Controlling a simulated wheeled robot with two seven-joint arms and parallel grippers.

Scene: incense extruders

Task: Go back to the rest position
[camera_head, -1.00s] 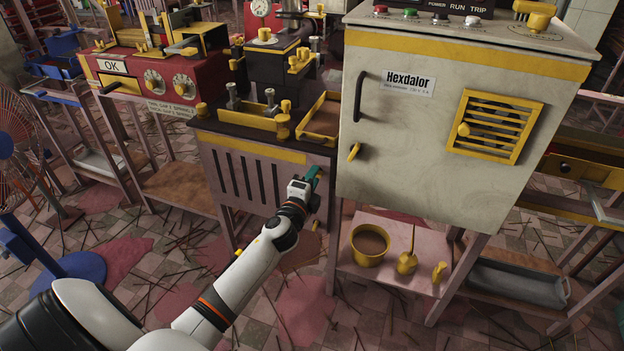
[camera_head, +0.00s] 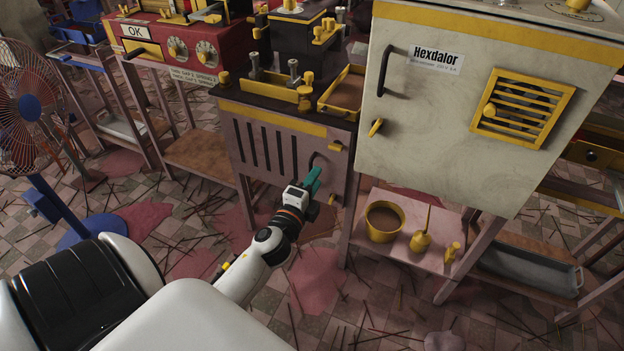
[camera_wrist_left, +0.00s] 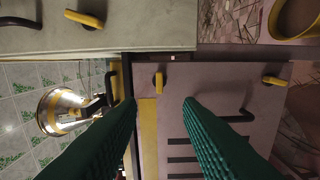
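A yellow knob (camera_wrist_left: 159,82) lies beyond the gap. My right gripper is in neither view.
The grey Hexdalor cabinet (camera_head: 455,130) stands close on the right. A fan (camera_head: 25,108) stands at left. Sticks litter the tiled floor.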

